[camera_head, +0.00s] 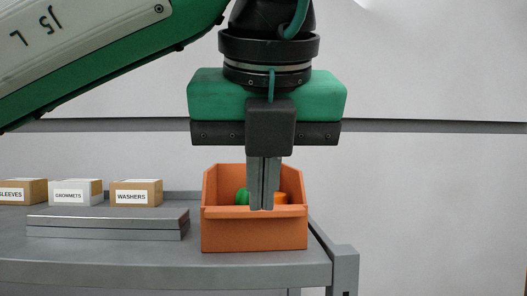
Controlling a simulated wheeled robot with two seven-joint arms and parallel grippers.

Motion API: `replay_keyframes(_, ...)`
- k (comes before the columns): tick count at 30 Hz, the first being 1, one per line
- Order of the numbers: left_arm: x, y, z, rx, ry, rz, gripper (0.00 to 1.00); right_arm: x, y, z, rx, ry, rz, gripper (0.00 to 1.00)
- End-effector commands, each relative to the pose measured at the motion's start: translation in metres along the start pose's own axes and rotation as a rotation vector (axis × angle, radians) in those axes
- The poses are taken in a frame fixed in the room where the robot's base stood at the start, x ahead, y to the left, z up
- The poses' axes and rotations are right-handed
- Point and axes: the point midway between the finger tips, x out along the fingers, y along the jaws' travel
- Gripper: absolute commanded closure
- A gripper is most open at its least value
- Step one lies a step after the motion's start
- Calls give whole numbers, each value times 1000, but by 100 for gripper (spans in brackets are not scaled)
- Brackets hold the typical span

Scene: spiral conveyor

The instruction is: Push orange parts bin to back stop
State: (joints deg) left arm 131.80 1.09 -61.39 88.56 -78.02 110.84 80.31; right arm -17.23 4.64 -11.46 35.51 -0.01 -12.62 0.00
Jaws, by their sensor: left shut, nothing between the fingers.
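The orange parts bin (254,235) stands upright on the grey table, near its right end. A green part (242,197) and an orange part (281,199) show inside it. My left gripper (262,208) points down with its fingers shut and empty. The fingers overlap the bin's opening in the picture and hide part of its inside. I cannot tell whether they touch the bin. My right gripper is not in view. I cannot make out a separate back stop; a low grey edge (181,195) runs along the back of the table.
Boxes labelled sleeves (22,191), grommets (75,192) and washers (136,193) stand at the back left. Flat grey metal slabs (108,223) lie left of the bin. The table (150,270) has bare room in front. Its right edge is close to the bin.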

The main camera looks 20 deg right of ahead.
Motion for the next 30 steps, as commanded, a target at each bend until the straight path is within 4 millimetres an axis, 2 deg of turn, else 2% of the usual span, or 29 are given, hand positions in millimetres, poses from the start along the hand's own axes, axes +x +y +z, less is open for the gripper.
replay_keyframes(1, 8, 1, 1, 4, 4, 0, 100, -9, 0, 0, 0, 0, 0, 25)
replay_keyframes(9, 57, 0, 6, 1, 4, -2, 100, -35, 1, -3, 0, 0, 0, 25)
replay_keyframes(18, 73, 0, 30, 0, 3, -3, 100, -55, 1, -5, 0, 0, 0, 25)
replay_keyframes(30, 78, 0, 34, 1, 1, -2, 100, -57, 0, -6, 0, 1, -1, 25)
